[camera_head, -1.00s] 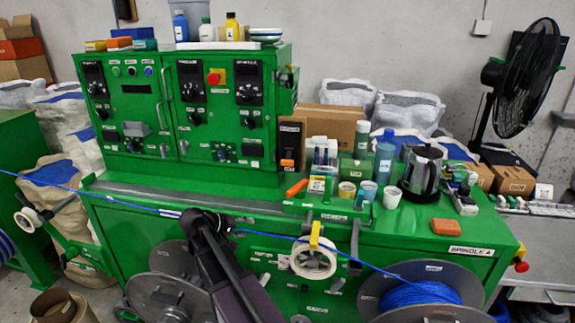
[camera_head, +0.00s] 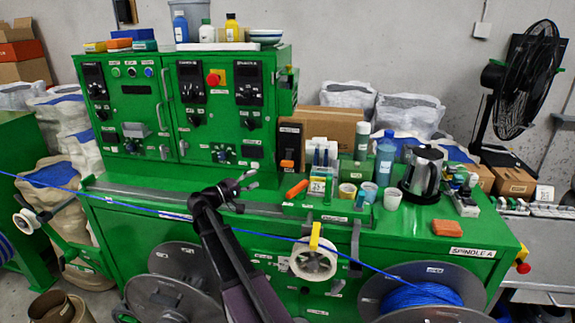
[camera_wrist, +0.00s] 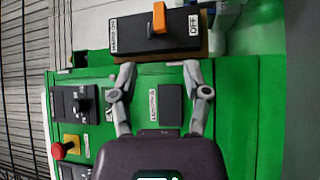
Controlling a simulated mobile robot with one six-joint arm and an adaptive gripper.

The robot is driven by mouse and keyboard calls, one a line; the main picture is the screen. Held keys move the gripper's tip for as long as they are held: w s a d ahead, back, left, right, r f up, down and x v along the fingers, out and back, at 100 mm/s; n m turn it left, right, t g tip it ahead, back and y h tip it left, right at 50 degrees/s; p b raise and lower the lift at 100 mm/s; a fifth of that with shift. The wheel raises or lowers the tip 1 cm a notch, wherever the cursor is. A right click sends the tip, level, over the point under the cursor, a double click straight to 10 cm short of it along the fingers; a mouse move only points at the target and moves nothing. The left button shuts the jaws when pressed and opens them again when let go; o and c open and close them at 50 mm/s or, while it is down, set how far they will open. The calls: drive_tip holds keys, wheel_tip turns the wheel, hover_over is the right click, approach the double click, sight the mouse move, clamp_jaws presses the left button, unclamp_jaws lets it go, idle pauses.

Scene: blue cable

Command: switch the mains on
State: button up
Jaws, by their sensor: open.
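In the wrist view the black switch box (camera_wrist: 138,36) fills the top. Its orange lever (camera_wrist: 159,17) stands between the "MASTER ON" label at left and the "OFF" label at right. The lever (camera_head: 287,163) shows low on the box in the head view. My gripper (camera_head: 251,181) is open and empty, in front of the cabinet, below and left of the switch. In the wrist view its fingertips (camera_wrist: 160,72) point at the box, apart from the lever.
The green cabinet (camera_head: 130,160) carries knobs, handles and a red stop button (camera_head: 214,79). Right of the switch, cups, bottles and a kettle (camera_head: 422,172) crowd the bench.

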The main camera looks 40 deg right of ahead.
sight(284, 165)
drive_tip(key=shift+d, duration=0.1)
drive_tip(key=shift+s+d+r+p, duration=0.2)
drive_tip(key=shift+d+r+p, duration=0.1)
drive_tip(key=shift+d, duration=1.95)
drive_tip(key=shift+s+d+r+p, duration=0.2)
drive_tip(key=shift+d+r+p, duration=0.15)
drive_tip(key=shift+d, duration=1.85)
drive_tip(key=shift+s+d+r+p, duration=0.2)
drive_tip(key=shift+d+r+p, duration=0.1)
drive_tip(key=shift+d, duration=1.95)
